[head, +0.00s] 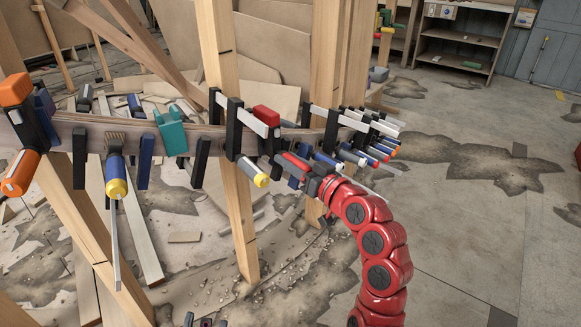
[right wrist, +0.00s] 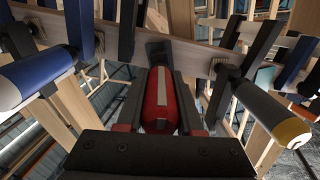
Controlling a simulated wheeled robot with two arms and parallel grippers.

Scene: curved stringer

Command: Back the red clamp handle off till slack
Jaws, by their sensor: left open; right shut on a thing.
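The red clamp handle (right wrist: 160,100), with a pale stripe, points toward the camera in the right wrist view. My right gripper (right wrist: 160,88) is shut on it, one dark finger along each side. Its far end meets a dark clamp part at the wooden beam. In the head view my right gripper (head: 303,172) is at the curved beam (head: 205,136), below a clamp with a red block (head: 266,115); the handle is mostly hidden there. My left gripper (head: 205,321) shows only its tips at the bottom edge, open, low and apart from the beam.
Other clamps crowd the beam: a yellow-ended blue handle (head: 116,187), a teal clamp (head: 171,130), an orange clamp (head: 18,90). In the right wrist view a blue handle (right wrist: 35,78) and a dark handle (right wrist: 270,112) flank my gripper. Wooden posts (head: 243,215) stand below. The right floor is open.

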